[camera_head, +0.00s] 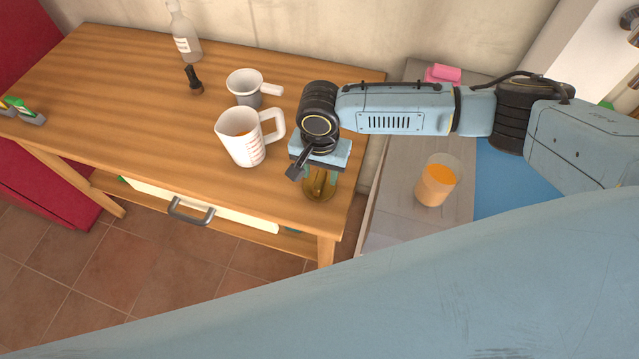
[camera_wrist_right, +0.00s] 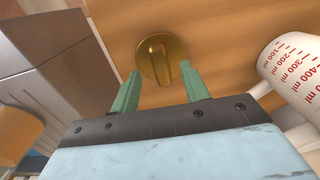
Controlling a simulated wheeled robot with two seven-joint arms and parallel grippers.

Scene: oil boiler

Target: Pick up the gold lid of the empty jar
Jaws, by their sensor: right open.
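The gold lid (camera_wrist_right: 160,57) is a round disc with a raised ridge-like grip across it, seen from above in the right wrist view. It also shows in the head view (camera_head: 318,191) near the right front edge of the wooden table. My right gripper (camera_wrist_right: 160,71) is open and empty, its two green fingers pointing at the lid, one on each side of the ridge. In the head view my right gripper (camera_head: 319,176) hangs pointing down over the lid and partly hides it. I cannot tell whether a jar is under the lid. My left gripper is not in view.
A white measuring jug (camera_head: 243,145) stands close left of my right gripper. A smaller pot (camera_head: 246,90), a dark pepper-mill-like item (camera_head: 194,80) and a bottle (camera_head: 184,35) are farther back. A glass of orange liquid (camera_head: 437,181) stands on the counter at right.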

